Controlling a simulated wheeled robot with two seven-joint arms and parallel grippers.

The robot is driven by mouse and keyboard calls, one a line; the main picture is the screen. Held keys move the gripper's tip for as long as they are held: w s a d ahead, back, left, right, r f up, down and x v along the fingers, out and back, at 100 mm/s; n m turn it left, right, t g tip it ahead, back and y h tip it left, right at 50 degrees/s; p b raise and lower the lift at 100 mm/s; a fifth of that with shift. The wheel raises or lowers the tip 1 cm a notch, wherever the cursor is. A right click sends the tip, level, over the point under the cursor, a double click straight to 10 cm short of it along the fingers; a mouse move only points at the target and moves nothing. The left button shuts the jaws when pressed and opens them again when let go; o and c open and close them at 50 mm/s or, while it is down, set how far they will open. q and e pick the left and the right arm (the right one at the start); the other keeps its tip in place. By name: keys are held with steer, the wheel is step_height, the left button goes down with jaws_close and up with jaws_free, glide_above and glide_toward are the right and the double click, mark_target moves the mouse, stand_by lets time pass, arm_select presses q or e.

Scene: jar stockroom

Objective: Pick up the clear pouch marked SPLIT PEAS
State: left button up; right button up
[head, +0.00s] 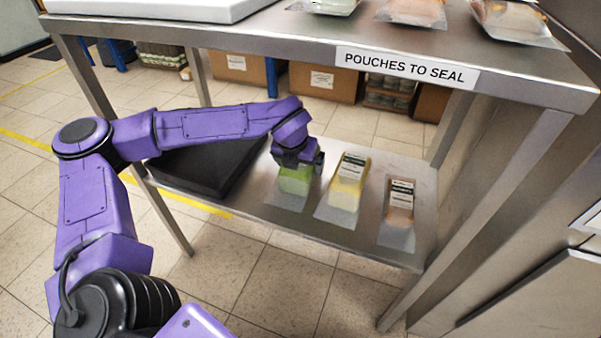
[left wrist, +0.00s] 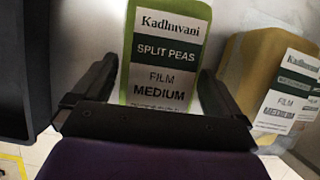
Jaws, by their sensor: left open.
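The clear pouch marked SPLIT PEAS (head: 294,184) has green contents and lies on the lower shelf, leftmost of three pouches. In the left wrist view its label (left wrist: 163,60) faces the camera and reads SPLIT PEAS, FILM MEDIUM. My left gripper (head: 298,163) is right over the pouch's far part and hides some of it. In the left wrist view the open fingers stand on either side of the pouch (left wrist: 126,88). I cannot tell whether they touch it. My right gripper is not in view.
A yellow pouch (head: 346,190) lies close to the right, and a brownish pouch (head: 400,200) beyond it. A black tray (head: 205,168) is on the left of the lower shelf (head: 250,213). The upper shelf, with a POUCHES TO SEAL sign (head: 405,67), hangs above.

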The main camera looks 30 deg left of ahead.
arm_select(q)
steer(key=x, duration=0.2)
steer(key=shift+w+f, duration=0.1)
steer(key=shift+f, duration=0.2)
steer(key=shift+r, duration=0.15)
steer(key=c, duration=1.1)
